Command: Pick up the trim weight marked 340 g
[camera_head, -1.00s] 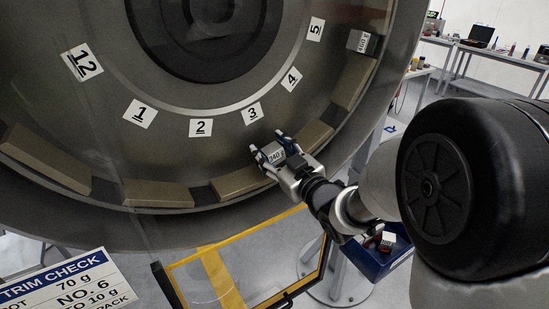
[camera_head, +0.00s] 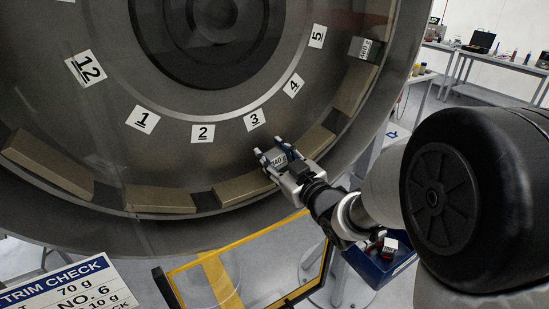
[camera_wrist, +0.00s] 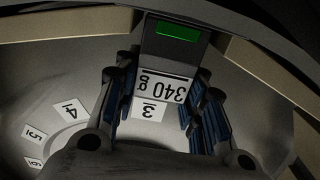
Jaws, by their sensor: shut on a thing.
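The trim weight marked 340 g (camera_wrist: 165,88) is a dark block with a white label, upside down in the wrist view, and a green patch on its far face. It also shows small in the head view (camera_head: 279,161). My gripper (camera_head: 272,155) is at the lower rim of the big round housing, just below the number 3 tag (camera_head: 254,120). Its two blue-padded fingers, also in the wrist view (camera_wrist: 160,105), stand on either side of the weight and are shut on it. The weight's far end is at a gap between tan blocks; whether it touches the rim is unclear.
Tan blocks (camera_head: 161,199) line the rim with gaps between them. A 460 g weight (camera_head: 364,48) sits in the upper right of the rim. A yellow-framed panel (camera_head: 245,262) and a blue bin (camera_head: 378,264) stand below. A trim check sign (camera_head: 62,285) is at lower left.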

